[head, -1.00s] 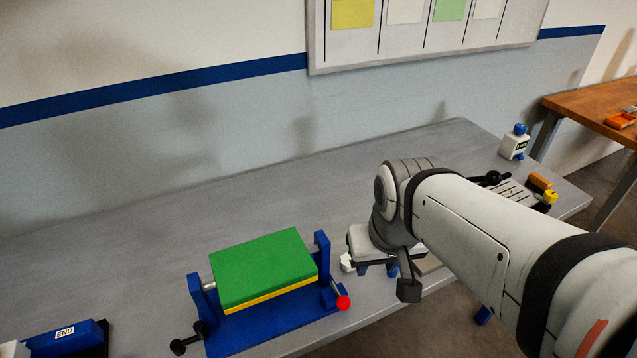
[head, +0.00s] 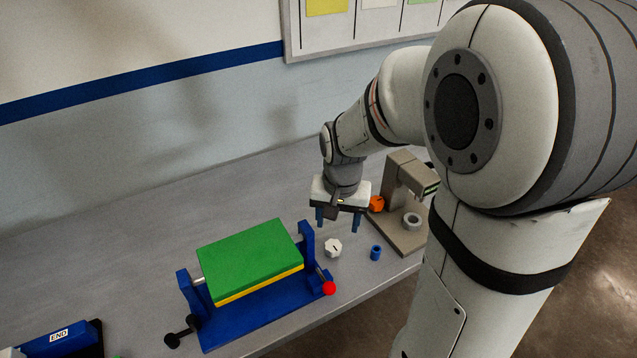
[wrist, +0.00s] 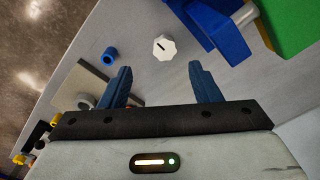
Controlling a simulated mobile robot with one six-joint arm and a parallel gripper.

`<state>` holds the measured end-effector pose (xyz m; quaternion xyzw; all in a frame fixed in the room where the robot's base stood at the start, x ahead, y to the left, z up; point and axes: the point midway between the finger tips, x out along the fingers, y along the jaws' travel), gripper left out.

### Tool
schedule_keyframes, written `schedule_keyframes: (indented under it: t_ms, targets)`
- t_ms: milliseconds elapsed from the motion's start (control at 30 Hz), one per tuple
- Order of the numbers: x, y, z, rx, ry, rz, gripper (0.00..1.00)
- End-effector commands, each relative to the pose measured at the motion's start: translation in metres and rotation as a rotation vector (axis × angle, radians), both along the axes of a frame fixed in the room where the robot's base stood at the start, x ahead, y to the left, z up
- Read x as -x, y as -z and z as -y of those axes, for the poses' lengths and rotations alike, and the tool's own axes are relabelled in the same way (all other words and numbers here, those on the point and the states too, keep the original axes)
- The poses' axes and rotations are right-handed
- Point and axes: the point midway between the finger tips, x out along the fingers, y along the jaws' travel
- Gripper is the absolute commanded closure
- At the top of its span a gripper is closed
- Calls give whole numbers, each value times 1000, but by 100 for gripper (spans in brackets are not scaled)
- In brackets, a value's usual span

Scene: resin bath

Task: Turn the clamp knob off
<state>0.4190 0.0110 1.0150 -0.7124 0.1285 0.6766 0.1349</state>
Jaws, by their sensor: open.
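A white scalloped knob (head: 333,248) with a dark pointer mark sits on the grey bench, just right of the blue stand with the green block; I take it as the clamp knob. It also shows in the wrist view (wrist: 164,49), ahead of and between my fingertips. My gripper (head: 338,222) is open and empty, with its blue fingers pointing down behind and above the knob, apart from it. Both fingers also show in the wrist view (wrist: 160,70). Nothing hides the knob.
The blue stand (head: 250,310) carries a green block (head: 250,255) and a red ball-ended lever (head: 329,288). A small blue cylinder (head: 376,253) stands right of the knob. A beige press (head: 410,175) with an orange knob (head: 376,204) stands further right. The bench behind is clear.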

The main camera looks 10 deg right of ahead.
Motion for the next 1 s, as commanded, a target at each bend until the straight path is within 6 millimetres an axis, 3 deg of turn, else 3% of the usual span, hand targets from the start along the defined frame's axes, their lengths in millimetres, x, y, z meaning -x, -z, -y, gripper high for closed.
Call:
schedule_keyframes:
  t_ms: [100, 300, 700, 1000]
  targets:
    - [-15, 16, 0, -2, 55, -33, 43]
    - [-25, 32, -1, -3, 99, -52, 43]
    - [-24, 89, -2, -3, 100, -57, 43]
    - [-25, 108, -2, -3, 99, -52, 43]
